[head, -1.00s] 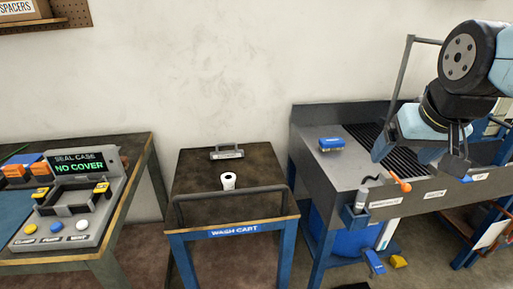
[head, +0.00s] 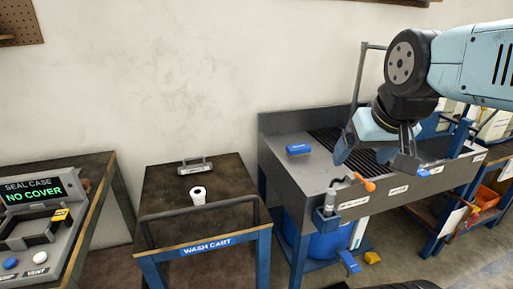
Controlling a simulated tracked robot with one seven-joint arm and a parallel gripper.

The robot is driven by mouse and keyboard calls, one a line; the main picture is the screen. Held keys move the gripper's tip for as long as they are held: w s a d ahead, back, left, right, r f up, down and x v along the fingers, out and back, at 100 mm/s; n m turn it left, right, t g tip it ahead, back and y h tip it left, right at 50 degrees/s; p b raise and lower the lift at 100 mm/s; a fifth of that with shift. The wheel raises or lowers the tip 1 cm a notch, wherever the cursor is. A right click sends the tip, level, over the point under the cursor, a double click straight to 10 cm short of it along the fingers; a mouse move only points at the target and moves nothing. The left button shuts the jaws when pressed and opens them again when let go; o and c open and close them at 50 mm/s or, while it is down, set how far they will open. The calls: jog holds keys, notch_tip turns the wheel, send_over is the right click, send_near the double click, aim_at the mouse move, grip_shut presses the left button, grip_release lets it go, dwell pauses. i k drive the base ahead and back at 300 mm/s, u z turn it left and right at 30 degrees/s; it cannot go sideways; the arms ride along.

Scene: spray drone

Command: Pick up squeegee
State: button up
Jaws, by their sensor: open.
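I cannot make out the squeegee for certain. A small blue piece (head: 424,172) shows at the sink bench's front rim, just right of my gripper, mostly too small to identify. A blue-ended item (head: 348,262) stands low by the bench legs, near a white upright strip (head: 358,232); I cannot tell what it is. My gripper (head: 376,160) is open and empty, its fingers spread above the dark grating of the sink bench (head: 285,148).
A blue block (head: 299,149) lies on the bench's left. An orange-handled fitting (head: 364,183) sticks out at its front edge. The wash cart (head: 160,212) holds a white roll (head: 198,194) and a grey handled item (head: 196,168). A yellow item (head: 372,258) lies on the floor.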

aim_at(204, 167)
jog(key=k, duration=0.65)
jog(key=u, duration=0.25)
jog(key=i, duration=0.85)
jog(key=u, duration=0.6)
jog(key=i, duration=0.5)
